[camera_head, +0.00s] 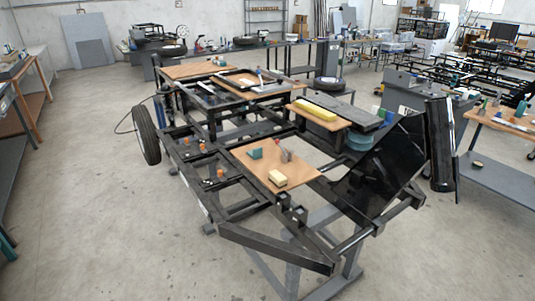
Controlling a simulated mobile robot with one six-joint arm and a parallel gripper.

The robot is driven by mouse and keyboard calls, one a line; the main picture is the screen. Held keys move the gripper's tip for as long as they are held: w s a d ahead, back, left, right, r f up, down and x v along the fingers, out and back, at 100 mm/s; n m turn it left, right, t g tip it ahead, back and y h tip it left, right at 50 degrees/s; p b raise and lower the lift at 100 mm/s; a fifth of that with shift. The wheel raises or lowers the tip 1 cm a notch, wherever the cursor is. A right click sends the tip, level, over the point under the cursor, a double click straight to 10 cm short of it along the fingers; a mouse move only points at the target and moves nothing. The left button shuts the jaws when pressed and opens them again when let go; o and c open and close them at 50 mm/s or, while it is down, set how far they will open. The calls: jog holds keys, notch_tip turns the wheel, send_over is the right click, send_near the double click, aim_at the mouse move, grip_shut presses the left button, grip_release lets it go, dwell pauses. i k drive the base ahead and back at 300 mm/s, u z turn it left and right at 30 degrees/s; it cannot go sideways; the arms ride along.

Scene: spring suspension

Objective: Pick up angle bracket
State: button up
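No part is clearly recognisable as the angle bracket at this size. A wooden board (250,161) on the front of the black metal frame holds a few small items. These are a teal block (256,154), a small greyish-red piece (286,156) and a beige block (277,178). I cannot tell whether the greyish-red piece is a bracket. Small orange pieces (204,145) sit on the frame's left side, with small dark parts near them that are too small to name. My gripper is not in view.
The black frame (275,252) fills the middle, with a wheel (146,135) at its left. A yellow block (316,109) lies on another board. A glossy black panel (380,165) and a tall dark curved piece (440,145) stand at right. Grey floor (90,235) is open at left.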

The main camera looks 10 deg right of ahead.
aim_at(256, 153)
jog(key=z, duration=0.05)
jog(key=k, duration=0.65)
jog(key=u, duration=0.35)
jog(key=i, duration=0.5)
jog(key=u, duration=0.8)
jog(key=i, duration=0.65)
jog(key=u, duration=0.35)
jog(key=i, duration=1.45)
jog(key=z, duration=0.1)
